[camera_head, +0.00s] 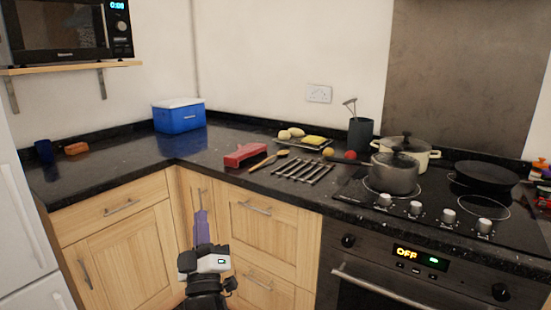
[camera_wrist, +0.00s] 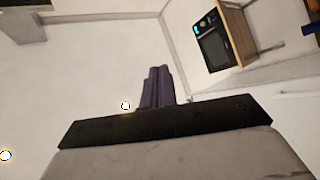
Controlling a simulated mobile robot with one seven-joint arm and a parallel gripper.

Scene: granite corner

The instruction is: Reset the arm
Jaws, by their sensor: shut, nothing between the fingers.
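My gripper (camera_head: 201,222) is in the lower left middle of the head view, in front of the wooden cabinet doors and below the counter's front edge. Its purple fingers point up and are closed together with nothing between them. In the wrist view the purple fingers (camera_wrist: 158,88) stand close together at the middle, with blank wall behind them. My gripper touches nothing that I can see.
The dark granite counter (camera_head: 110,170) bears a blue cooler (camera_head: 179,116), a red object (camera_head: 245,155), a metal rack (camera_head: 303,171) and a food tray (camera_head: 290,143). Pots, including a grey one (camera_head: 394,175), stand on the hob at right. The microwave (camera_head: 68,30) is upper left.

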